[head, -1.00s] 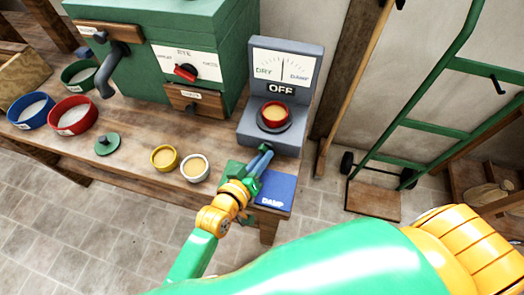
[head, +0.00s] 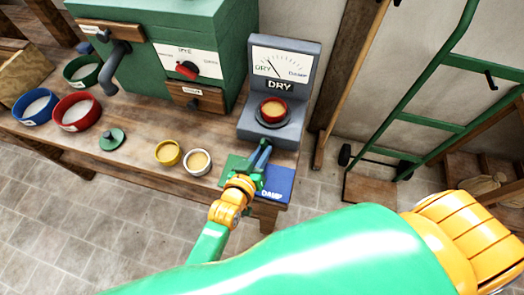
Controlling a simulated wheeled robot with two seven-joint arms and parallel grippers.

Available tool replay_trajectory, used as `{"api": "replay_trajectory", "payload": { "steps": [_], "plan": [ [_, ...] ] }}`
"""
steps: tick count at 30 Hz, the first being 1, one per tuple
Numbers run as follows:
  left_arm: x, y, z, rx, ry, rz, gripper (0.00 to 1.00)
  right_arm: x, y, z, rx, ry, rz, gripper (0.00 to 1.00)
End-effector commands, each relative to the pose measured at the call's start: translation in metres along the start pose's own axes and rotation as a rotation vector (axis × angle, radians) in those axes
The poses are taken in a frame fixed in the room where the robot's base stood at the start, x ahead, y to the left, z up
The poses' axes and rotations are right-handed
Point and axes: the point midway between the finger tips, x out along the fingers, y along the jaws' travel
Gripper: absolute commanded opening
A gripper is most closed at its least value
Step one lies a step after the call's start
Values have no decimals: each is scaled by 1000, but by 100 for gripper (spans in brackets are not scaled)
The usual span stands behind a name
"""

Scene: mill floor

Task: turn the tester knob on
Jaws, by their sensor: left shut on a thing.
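The grey tester (head: 313,75) stands at the right end of the wooden bench. Its needle leans left towards DRY, and the window below the dial reads DRY. A red bowl (head: 274,110) with tan contents sits on its round plate. My left gripper (head: 264,150) is at the tester's lower front, with its blue-grey fingers reaching to where the knob is. It is shut on the knob, which the fingers hide. My right gripper is not in view.
A blue DAMP mat (head: 281,182) and a partly covered green mat (head: 232,167) lie below the tester. A yellow bowl (head: 167,152) and a white bowl (head: 197,162) stand left of them. A green mill (head: 215,25) stands behind. A green hand truck (head: 425,100) is at right.

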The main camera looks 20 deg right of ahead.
Motion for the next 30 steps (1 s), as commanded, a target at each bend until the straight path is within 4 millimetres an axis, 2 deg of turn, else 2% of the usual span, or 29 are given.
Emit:
{"api": "replay_trajectory", "payload": {
  "steps": [1,2,3,12,14,21,24,30],
  "plan": [
    [0,0,1,2,-3,-1,0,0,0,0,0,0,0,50],
    [0,0,1,2,-3,-1,23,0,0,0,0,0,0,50],
    [0,0,1,2,-3,-1,30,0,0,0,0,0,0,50],
    [-3,0,0,1,-2,-1,30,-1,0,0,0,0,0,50],
    [-11,0,0,1,-3,-2,30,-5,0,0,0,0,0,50],
    [-60,0,0,1,-4,-1,30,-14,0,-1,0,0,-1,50],
    [-69,0,0,1,-2,-1,30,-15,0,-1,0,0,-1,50],
    [-71,0,1,1,-2,-1,30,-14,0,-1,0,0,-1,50]
  ]
}}
